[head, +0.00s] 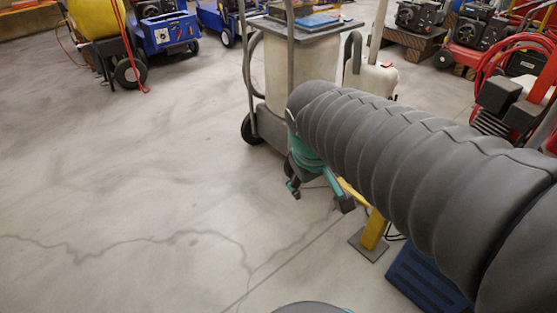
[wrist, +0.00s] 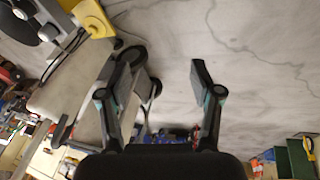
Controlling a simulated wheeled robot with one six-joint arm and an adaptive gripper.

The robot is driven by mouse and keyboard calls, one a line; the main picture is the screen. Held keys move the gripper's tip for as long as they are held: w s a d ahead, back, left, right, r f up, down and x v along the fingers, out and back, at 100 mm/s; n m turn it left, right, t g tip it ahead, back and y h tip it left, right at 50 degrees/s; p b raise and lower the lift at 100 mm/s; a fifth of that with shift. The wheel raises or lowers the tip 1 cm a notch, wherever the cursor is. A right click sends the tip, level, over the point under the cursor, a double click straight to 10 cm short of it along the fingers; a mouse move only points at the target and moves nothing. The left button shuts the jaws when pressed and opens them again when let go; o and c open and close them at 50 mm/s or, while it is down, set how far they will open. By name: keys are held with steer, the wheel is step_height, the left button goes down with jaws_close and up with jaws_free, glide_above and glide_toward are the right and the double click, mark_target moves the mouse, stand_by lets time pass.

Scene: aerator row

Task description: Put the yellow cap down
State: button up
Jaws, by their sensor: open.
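My gripper (head: 320,194) hangs past the end of my grey ribbed arm sleeve, which hides part of it. In the wrist view its two fingers (wrist: 165,65) are spread wide, with only bare floor and distant clutter between them. A yellow piece with a small dark spot (wrist: 94,18) shows at the top left of the wrist view, apart from the fingers; I cannot tell whether it is the cap. In the head view a yellow post (head: 373,230) stands just right of my gripper, its top hidden by my arm. No separate yellow cap can be made out there.
A grey wheeled cart (head: 305,65) with a tray top stands behind my gripper. A blue slab (head: 428,278) lies right of the post. Blue machines (head: 170,32) and a yellow tank (head: 95,18) stand at the back left. The cracked concrete floor (head: 130,200) at left is clear.

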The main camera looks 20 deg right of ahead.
steer(key=s+a+m+t+y, duration=0.2)
steer(key=s+a, duration=0.2)
steer(key=s, duration=0.1)
steer(key=shift+r, duration=0.45)
steer(key=shift+a, duration=0.1)
